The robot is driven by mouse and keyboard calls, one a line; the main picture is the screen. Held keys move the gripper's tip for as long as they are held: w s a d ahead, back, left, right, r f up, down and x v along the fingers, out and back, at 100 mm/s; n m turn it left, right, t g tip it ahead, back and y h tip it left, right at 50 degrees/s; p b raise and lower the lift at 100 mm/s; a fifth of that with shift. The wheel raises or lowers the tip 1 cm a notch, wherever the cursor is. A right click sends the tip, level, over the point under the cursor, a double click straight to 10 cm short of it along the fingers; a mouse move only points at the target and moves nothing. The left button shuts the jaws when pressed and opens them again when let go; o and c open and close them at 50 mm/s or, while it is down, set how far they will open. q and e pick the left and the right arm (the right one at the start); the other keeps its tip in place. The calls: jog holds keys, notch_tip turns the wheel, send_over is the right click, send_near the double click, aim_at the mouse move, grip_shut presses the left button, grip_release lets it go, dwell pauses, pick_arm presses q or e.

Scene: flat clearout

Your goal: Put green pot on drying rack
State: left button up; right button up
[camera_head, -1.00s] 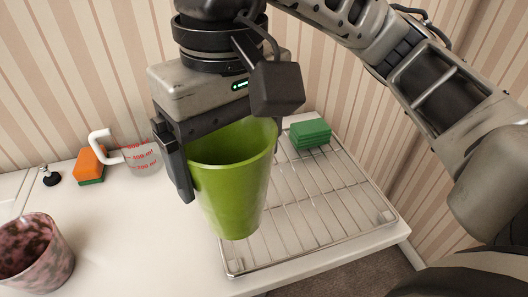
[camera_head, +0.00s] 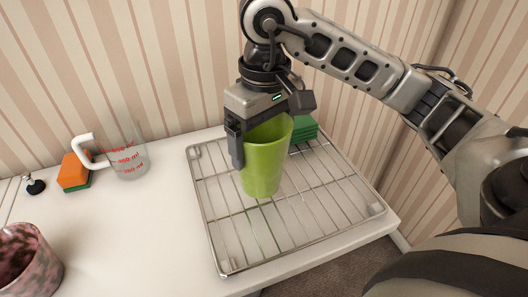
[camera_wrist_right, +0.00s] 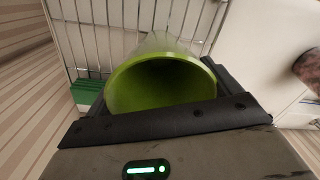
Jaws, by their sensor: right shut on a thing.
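The green pot (camera_head: 264,165) is upright over the back middle of the wire drying rack (camera_head: 240,246). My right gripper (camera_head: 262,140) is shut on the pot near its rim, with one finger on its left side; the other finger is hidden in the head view. I cannot tell whether the pot's base touches the wires. In the right wrist view the pot's open mouth (camera_wrist_right: 160,88) lies between the fingers, with the rack's wires (camera_wrist_right: 92,40) beyond it. My left gripper is not in view.
A measuring jug (camera_head: 127,160), an orange-and-green sponge (camera_head: 73,172) and a pink mottled pot (camera_head: 28,262) stand at left. The front of the rack is clear.

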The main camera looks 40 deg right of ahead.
notch_tip(320, 180, down, 3)
jog(key=shift+w+d+f, duration=0.1)
jog(key=shift+d+f, duration=0.05)
jog(key=shift+f, duration=0.05)
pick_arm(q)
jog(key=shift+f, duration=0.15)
pick_arm(e)
jog(key=shift+f, duration=0.1)
jog(key=shift+f+b, duration=0.15)
jog(key=shift+b, duration=0.25)
jog(key=o, duration=1.5)
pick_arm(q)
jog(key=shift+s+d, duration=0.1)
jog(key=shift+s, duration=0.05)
pick_arm(e)
jog(key=shift+o, duration=0.2)
jog(key=shift+r+p, duration=0.45)
jog(key=shift+p, duration=0.1)
pick_arm(q)
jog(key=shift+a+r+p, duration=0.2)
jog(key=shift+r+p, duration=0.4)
jog(key=shift+p, duration=0.3)
pick_arm(e)
notch_tip(320, 180, up, 12)
jog(key=shift+f, duration=0.2)
